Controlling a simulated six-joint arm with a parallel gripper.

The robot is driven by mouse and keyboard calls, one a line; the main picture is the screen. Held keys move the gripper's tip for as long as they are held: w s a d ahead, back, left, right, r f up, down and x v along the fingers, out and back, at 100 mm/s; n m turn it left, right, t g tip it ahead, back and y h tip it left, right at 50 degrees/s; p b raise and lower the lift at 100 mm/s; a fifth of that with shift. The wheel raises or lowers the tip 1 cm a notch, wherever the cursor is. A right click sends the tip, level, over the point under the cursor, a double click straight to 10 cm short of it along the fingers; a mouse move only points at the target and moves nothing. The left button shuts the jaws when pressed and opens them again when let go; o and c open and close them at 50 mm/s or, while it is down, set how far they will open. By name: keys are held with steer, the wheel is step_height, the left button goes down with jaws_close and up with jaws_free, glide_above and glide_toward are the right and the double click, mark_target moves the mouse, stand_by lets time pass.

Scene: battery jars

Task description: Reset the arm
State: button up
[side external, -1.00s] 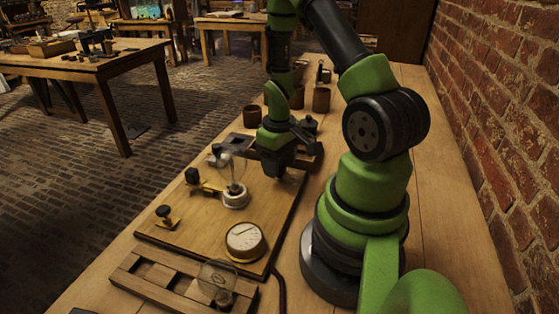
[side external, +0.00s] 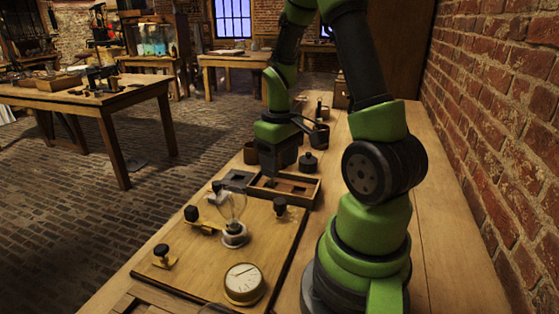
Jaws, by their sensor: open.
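A wooden board (side external: 215,268) carries a glass bulb (side external: 232,208), a round dial gauge (side external: 244,283) and several black-knobbed terminals. A dark lidded jar (side external: 308,162) stands behind the tray. A brick wall (side external: 495,130) closes the right side.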

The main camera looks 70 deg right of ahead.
stand_by(0.3)
steer(key=w+a+r+t, duration=0.2)
steer(key=a+r+t, duration=0.1)
steer(key=a+r, duration=0.6)
steer(key=s+a+r+t+y, duration=0.2)
steer(key=s+a+r+t, duration=0.2)
steer(key=s+a+r, duration=0.2)
steer(key=a+r, duration=0.2)
steer(key=a, duration=0.1)
steer(key=shift+a, duration=0.3)
steer(key=shift+c, duration=0.4)
stand_by(0.5)
